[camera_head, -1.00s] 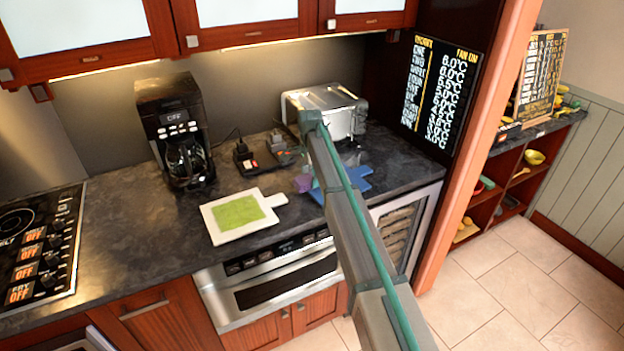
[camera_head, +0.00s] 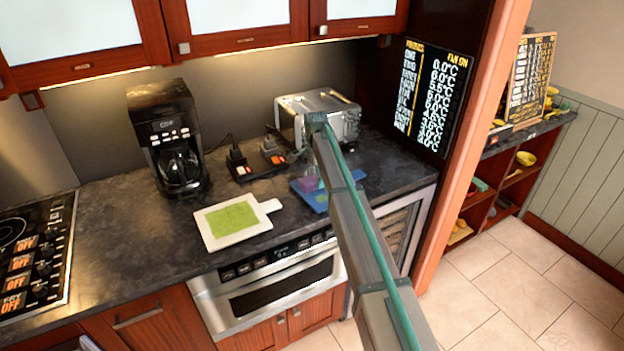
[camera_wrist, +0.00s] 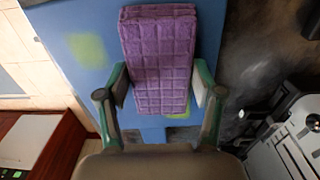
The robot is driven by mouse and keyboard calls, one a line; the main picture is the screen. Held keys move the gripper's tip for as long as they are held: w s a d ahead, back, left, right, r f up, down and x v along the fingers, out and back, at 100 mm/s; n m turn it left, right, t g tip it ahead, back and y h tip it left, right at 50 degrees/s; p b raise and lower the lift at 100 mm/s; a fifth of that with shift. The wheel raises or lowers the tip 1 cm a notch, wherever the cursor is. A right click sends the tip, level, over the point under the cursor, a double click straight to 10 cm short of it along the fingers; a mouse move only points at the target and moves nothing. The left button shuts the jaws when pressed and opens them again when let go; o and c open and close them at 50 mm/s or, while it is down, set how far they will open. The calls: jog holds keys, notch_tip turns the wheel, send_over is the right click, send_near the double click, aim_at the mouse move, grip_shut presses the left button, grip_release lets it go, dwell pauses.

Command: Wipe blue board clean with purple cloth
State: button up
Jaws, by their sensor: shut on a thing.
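The purple cloth (camera_wrist: 160,60) is a thick quilted block held between the two fingers of my gripper (camera_wrist: 160,88) in the wrist view. My gripper is shut on it, over the blue board (camera_wrist: 60,25). A yellow-green stain (camera_wrist: 88,50) shows on the board left of the cloth, and a smaller stain (camera_wrist: 182,118) shows near the right finger. In the head view the purple cloth (camera_head: 308,182) is over the left part of the blue board (camera_head: 318,203). My arm hides part of the board and most of the gripper there. Whether the cloth touches the board is unclear.
A white board (camera_head: 210,235) with a green patch lies left of the blue board. A silver toaster (camera_head: 300,110), a coffee maker (camera_head: 170,140) and a black device (camera_head: 240,170) stand behind. The counter's front edge is close to the boards.

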aim_at(304, 183)
jog(key=shift+w+d, duration=1.1)
jog(key=shift+d, duration=0.3)
jog(key=shift+w+d, duration=1.1)
jog(key=shift+d, duration=0.35)
jog(key=shift+w+d, duration=1.1)
jog(key=shift+d, duration=0.3)
jog(key=shift+s+a+p, duration=0.15)
jog(key=shift+s+a, duration=1.45)
jog(key=shift+a, duration=0.45)
jog(key=shift+s+a+p, duration=0.2)
jog(key=shift+s+a, duration=1.45)
jog(key=shift+a, duration=0.4)
jog(key=shift+s+a+p, duration=0.15)
jog(key=shift+s+a, duration=1.45)
jog(key=shift+a, duration=0.45)
jog(key=shift+s+d, duration=0.95)
jog(key=shift+s, duration=0.2)
jog(key=shift+w+d, duration=0.8)
jog(key=shift+d, duration=0.2)
jog(key=shift+w+d, duration=0.8)
jog(key=shift+d, duration=0.15)
